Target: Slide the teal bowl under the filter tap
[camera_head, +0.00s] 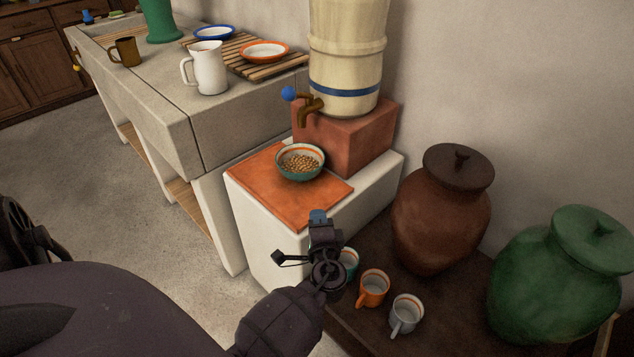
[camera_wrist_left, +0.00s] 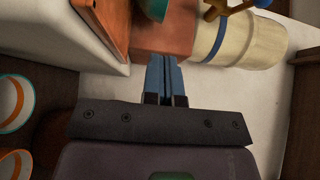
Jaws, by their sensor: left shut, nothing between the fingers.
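The teal bowl (camera_head: 300,164) holds brown beans or nuts and sits upright on the orange tile top (camera_head: 275,192) of a white block. The filter tap (camera_head: 308,108) is brass with a blue knob, on the cream filter (camera_head: 346,60), above and just behind the bowl. In the left wrist view a small part of the bowl (camera_wrist_left: 152,8) shows at the top edge. My left gripper (camera_head: 318,216) is shut and empty, in front of the bowl and apart from it; its blue fingers (camera_wrist_left: 166,75) are together in the wrist view. My right gripper is not in view.
A terracotta block (camera_head: 345,135) carries the filter. Several cups, such as the orange mug (camera_head: 373,286), stand on the dark bench beside my left arm. A brown jar (camera_head: 440,215) and a green jar (camera_head: 560,275) stand at right. The tile's left part is clear.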

